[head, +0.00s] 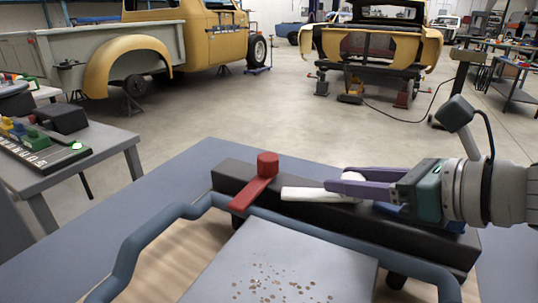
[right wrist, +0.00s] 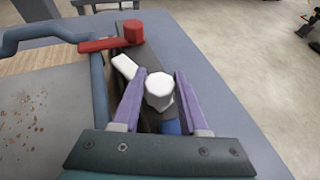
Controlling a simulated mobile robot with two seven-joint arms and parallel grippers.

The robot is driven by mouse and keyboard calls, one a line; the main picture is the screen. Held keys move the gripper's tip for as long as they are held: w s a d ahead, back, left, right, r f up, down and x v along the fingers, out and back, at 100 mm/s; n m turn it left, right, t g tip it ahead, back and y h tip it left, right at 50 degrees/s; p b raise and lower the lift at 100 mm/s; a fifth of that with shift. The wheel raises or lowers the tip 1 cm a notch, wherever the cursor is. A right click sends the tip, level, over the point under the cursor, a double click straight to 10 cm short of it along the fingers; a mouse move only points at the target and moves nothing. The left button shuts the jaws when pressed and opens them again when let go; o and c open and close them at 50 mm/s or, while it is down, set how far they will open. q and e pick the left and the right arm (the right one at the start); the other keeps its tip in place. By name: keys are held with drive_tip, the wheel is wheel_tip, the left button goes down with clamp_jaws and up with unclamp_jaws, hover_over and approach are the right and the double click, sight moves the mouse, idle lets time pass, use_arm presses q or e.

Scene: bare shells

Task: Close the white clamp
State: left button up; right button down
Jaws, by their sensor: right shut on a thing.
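The white clamp (head: 305,194) has a flat arm and a round knob. Its arm lies mostly along the black bar, pointing left toward the red clamp. My right gripper (head: 338,181) comes in from the right with its purple fingers either side of the white knob. In the right wrist view, the white clamp's knob (right wrist: 158,90) sits between the fingertips of my right gripper (right wrist: 160,74), which is shut on it. The clamp's arm sticks out past the left finger. My left gripper is not in view.
The red clamp (head: 267,165) stands left on the black bar (head: 232,180), its arm reaching over the blue tubular frame (head: 160,232). A blue clamp (head: 392,209) is partly hidden under my right gripper. A grey speckled plate (head: 290,268) lies in front.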

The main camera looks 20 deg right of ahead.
drive_tip(key=shift+c, duration=2.1)
unclamp_jaws()
drive_tip(key=p+v, duration=0.2)
drive_tip(key=v, duration=0.8)
drive_tip(key=shift+p, duration=0.3)
drive_tip(key=shift+c, duration=0.2)
